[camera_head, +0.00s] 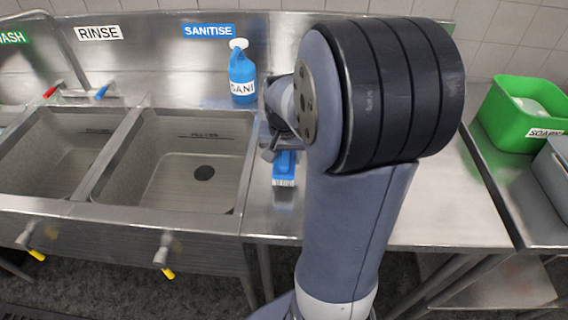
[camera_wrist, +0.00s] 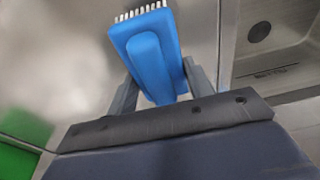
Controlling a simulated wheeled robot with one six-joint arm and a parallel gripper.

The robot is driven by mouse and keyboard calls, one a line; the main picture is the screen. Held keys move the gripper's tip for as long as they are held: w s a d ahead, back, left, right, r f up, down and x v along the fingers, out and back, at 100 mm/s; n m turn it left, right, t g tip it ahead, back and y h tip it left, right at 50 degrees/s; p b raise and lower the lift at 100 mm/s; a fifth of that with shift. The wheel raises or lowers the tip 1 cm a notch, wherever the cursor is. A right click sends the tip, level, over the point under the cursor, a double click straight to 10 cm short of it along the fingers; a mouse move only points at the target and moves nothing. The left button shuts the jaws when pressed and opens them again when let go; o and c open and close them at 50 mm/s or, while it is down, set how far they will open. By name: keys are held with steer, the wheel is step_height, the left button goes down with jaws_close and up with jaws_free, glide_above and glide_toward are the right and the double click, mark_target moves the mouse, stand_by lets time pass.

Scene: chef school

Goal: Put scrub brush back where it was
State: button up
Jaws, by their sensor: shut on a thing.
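The scrub brush (camera_head: 285,168) is blue with white bristles and shows below my wrist in the head view, over the steel counter right of the sinks. In the wrist view the brush (camera_wrist: 150,48) sits with its handle between the two fingers of my gripper (camera_wrist: 160,85). My gripper is shut on the handle, and the bristles point away from the palm. My arm hides most of the gripper in the head view. I cannot tell whether the brush touches the counter.
A blue sanitiser bottle (camera_head: 242,75) stands behind the sink at the back. Two sink basins, one of them the right basin (camera_head: 180,165), lie to the left. A green bin (camera_head: 520,115) stands on the right counter (camera_head: 490,160). Bare counter (camera_head: 440,200) lies right of my arm.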

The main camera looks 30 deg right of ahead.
mark_target(285, 158)
steer(key=shift+f, duration=1.7)
steer(key=shift+f, duration=0.15)
steer(key=o, duration=1.3)
steer(key=r, duration=0.4)
steer(key=s+r, duration=0.1)
steer(key=r, duration=0.3)
steer(key=s+a+r, duration=0.1)
steer(key=r, duration=0.3)
steer(key=shift+a, duration=0.1)
